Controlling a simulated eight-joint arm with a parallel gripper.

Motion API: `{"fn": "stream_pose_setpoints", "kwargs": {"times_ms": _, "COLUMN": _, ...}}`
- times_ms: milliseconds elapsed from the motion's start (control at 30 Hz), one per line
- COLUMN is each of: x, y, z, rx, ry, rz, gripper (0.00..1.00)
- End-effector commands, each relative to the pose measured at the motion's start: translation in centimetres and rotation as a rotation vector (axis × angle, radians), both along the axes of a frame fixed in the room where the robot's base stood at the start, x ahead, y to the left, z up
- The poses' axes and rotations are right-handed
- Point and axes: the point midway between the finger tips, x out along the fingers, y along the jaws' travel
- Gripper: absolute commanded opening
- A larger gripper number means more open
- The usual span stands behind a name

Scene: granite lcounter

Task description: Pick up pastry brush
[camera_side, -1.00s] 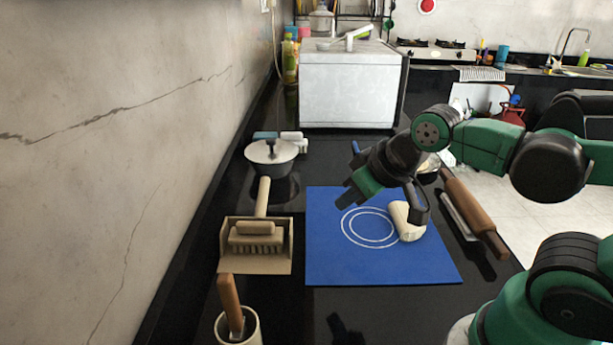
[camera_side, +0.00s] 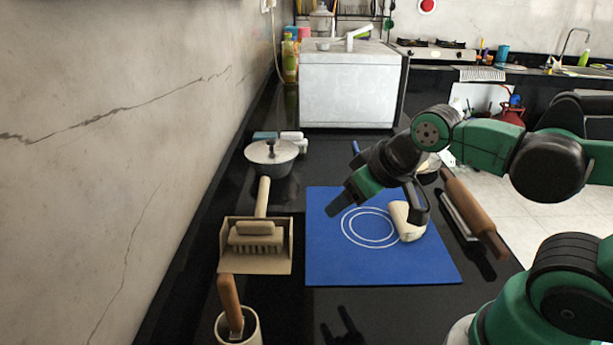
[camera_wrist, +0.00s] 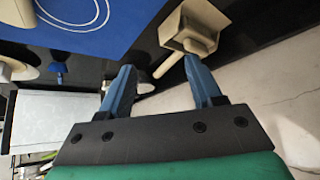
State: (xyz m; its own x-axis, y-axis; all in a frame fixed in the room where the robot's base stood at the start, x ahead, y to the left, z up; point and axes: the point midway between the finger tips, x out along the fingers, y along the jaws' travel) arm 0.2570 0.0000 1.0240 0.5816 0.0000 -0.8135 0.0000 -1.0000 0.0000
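I cannot tell for sure which item is the pastry brush. A brown wooden handle (camera_side: 230,304) leans up out of a cream cup (camera_side: 254,330) at the near left; whatever is on its lower end is hidden in the cup. A beige dustpan (camera_side: 228,265) with a bristled hand brush (camera_side: 256,242) lies left of the blue mat. My gripper (camera_side: 336,207) is above the left part of the mat, pointing down and left, touching nothing. In the wrist view its two blue-grey fingers (camera_wrist: 160,66) are spread apart with nothing between them, and the dustpan shows beyond them (camera_wrist: 202,14).
The blue mat (camera_side: 400,265) holds a cream object (camera_side: 405,222), partly hidden by my arm. A rolling pin (camera_side: 475,213) lies right of the mat. A lidded pot (camera_side: 272,155) stands behind the dustpan. The cracked wall (camera_side: 110,170) bounds the left side.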

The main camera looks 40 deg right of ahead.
Motion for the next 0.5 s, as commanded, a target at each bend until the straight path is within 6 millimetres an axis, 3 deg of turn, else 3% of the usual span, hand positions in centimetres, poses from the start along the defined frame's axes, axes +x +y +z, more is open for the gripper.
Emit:
{"fn": "stream_pose_setpoints", "kwargs": {"times_ms": 300, "x": 0.0, "y": 0.0, "z": 0.2, "rx": 0.000, "ry": 0.000, "rz": 0.000, "gripper": 0.58}}
{"fn": "stream_pose_setpoints", "kwargs": {"times_ms": 500, "x": 0.0, "y": 0.0, "z": 2.5, "rx": 0.000, "ry": 0.000, "rz": 0.000, "gripper": 0.58}}
